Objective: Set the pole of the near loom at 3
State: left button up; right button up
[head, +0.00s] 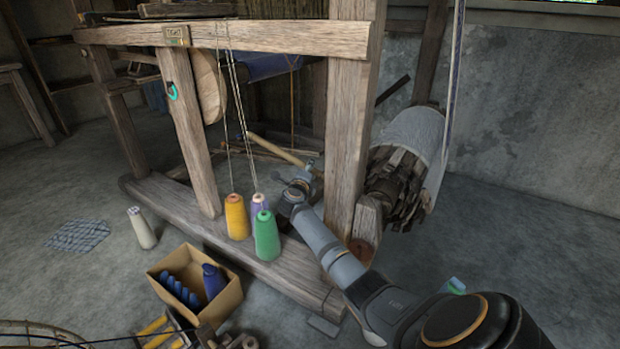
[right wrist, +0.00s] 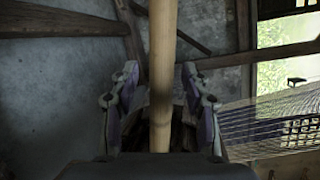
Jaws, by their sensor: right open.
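The near loom's wooden frame (head: 345,120) stands in the middle of the head view. A pale wooden pole (head: 276,150) lies slanted low inside the frame, its lower end close to my right gripper (head: 306,176). In the right wrist view the pole (right wrist: 162,60) runs upright between my two open fingers, with a gap on each side. Its near end is hidden by the gripper body. I see no number 3 or scale marks. My left gripper is not in view.
Yellow (head: 236,217) and green (head: 266,236) yarn cones, with a purple one behind, stand on the loom's base beam (head: 185,208) beside my right arm. A cardboard box (head: 224,303) holds blue items in front. A cloth roll (head: 413,135) is at the right.

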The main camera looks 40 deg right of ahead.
jog(key=shift+w+d, duration=0.3)
jog(key=shift+d, duration=0.1)
grip_shut()
